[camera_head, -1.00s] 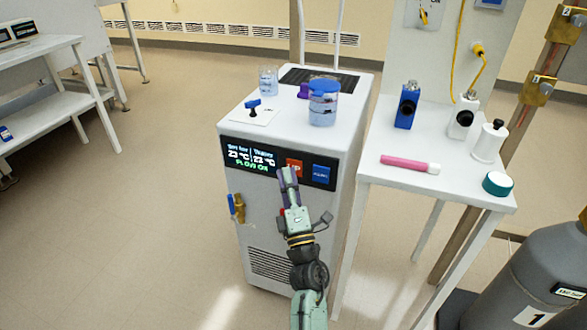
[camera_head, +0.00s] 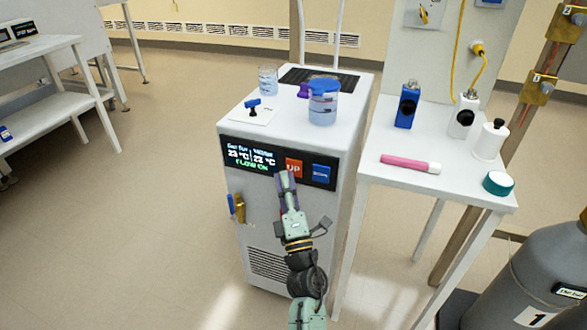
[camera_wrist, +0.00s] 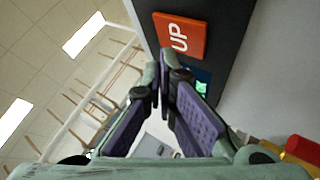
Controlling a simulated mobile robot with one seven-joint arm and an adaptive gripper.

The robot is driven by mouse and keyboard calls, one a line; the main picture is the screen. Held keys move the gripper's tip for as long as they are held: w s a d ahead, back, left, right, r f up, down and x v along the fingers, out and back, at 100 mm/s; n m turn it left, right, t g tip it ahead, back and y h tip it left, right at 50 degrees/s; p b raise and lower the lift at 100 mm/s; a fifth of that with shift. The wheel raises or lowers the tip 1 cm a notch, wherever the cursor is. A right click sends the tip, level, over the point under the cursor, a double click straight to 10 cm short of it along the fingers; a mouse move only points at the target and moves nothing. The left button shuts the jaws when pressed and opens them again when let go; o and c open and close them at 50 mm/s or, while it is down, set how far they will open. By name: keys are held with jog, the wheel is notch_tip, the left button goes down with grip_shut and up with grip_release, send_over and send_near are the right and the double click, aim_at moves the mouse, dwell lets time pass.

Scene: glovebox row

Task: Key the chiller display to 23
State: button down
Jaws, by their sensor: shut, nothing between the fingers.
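The white chiller (camera_head: 290,225) stands in the middle of the head view, with a dark panel on its upper front. Its display (camera_head: 249,158) reads 23 °C on the left and what looks like 23 °C on the right, with a green FLOW ON line below. The red UP button (camera_head: 294,167) and a blue button (camera_head: 321,173) sit right of the display. My gripper (camera_head: 284,175) is shut and empty, its tips just below and left of the UP button. In the wrist view, the UP button (camera_wrist: 180,36) is beyond the fingertips; I cannot tell whether they touch the panel.
A lidded beaker (camera_head: 323,103), a second beaker (camera_head: 268,80) and a blue-handled valve (camera_head: 252,105) stand on the chiller top. A white side table (camera_head: 440,185) with bottles and a pink tube is at right. A gas cylinder (camera_head: 545,275) stands front right. Floor at left is clear.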

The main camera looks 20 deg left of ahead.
jog(key=s+b, duration=0.1)
jog(key=s, duration=0.4)
jog(key=shift+a, duration=0.1)
dwell(0.8)
